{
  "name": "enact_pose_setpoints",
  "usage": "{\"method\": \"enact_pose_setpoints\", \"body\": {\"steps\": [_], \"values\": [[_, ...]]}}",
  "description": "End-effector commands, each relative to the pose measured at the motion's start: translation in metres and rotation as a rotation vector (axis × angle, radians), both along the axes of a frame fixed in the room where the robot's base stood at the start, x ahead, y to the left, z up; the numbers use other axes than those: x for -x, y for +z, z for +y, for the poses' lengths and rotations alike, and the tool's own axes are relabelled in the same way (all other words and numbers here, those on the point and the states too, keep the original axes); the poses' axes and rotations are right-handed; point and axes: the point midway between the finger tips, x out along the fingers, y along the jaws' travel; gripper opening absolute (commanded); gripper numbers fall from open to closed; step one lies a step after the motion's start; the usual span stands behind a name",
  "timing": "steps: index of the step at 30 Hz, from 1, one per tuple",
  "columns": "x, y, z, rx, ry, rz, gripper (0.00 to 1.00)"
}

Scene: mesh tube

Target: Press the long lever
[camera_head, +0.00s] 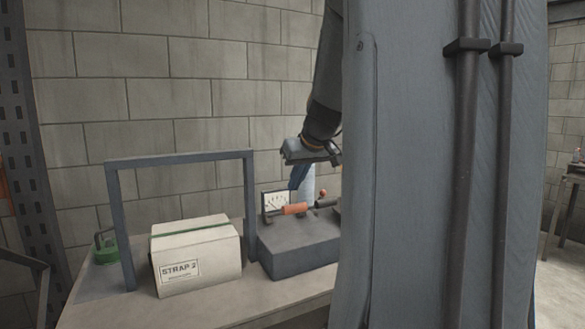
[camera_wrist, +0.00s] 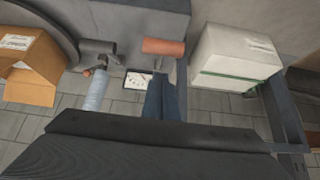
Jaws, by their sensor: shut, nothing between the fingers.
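A dark grey block (camera_head: 300,248) on the bench carries two levers. One has an orange handle (camera_head: 295,209), the other a black handle (camera_head: 326,203). In the wrist view, the orange handle (camera_wrist: 163,47) and black handle (camera_wrist: 97,47) lie side by side. I cannot tell which lever is longer. My gripper (camera_head: 296,187) is shut and empty, pointing down just above and behind the orange handle. In the wrist view, its blue fingers (camera_wrist: 161,82) end close to the orange handle; contact cannot be told. A gauge (camera_head: 277,203) stands by the levers.
A pale blue-white cylinder (camera_head: 307,190) stands behind the levers. A white box marked STRAP 2 (camera_head: 215,262) sits left of the block, under a grey frame (camera_head: 115,215). A cardboard box (camera_wrist: 35,75) shows in the wrist view. My own grey column hides the bench's right side.

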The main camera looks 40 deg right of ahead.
Motion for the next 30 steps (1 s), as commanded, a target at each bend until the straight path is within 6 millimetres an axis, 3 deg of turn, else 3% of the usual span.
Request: {"method": "enact_pose_setpoints", "body": {"steps": [3,9,30], "values": [[0.005,-0.017,0.001,-0.002,-0.002,0.003,0.0],[0.007,-0.032,0.002,-0.002,-0.002,0.002,0.0],[0.004,-0.043,0.004,0.0,0.001,0.001,0.0]]}}
